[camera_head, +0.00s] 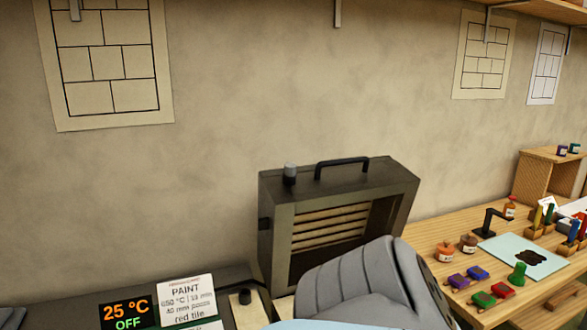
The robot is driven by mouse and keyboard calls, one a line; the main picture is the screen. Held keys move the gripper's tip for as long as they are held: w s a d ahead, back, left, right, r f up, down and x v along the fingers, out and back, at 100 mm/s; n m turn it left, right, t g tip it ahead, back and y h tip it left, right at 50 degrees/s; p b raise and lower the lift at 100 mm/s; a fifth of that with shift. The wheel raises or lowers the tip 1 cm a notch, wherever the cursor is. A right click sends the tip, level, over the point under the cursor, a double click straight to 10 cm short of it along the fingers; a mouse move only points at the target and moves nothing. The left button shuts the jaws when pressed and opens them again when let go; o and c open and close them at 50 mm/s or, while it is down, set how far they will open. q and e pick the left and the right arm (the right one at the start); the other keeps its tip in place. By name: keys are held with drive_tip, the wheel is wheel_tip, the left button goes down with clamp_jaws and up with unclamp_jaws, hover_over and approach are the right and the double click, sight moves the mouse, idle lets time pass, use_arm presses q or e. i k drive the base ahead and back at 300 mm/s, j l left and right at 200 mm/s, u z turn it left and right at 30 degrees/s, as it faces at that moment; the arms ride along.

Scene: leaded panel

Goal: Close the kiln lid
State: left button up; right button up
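The kiln lid (272,230) looks raised at the centre, against the wall. It is a dark metal box with its hollow inner face toward me, showing pale horizontal slats (322,228). Neither gripper shows in the head view, and I cannot tell whether anything touches the lid.
A display (127,311) reads 25 °C OFF, beside a PAINT card (185,298). A wooden table (420,240) at right holds small jars, coloured blocks and a pale blue mat (507,254). Brick-pattern sheets (110,95) hang on the wall. The air above the kiln is clear.

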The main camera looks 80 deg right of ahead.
sight(308, 219)
drive_tip(key=z, duration=2.9)
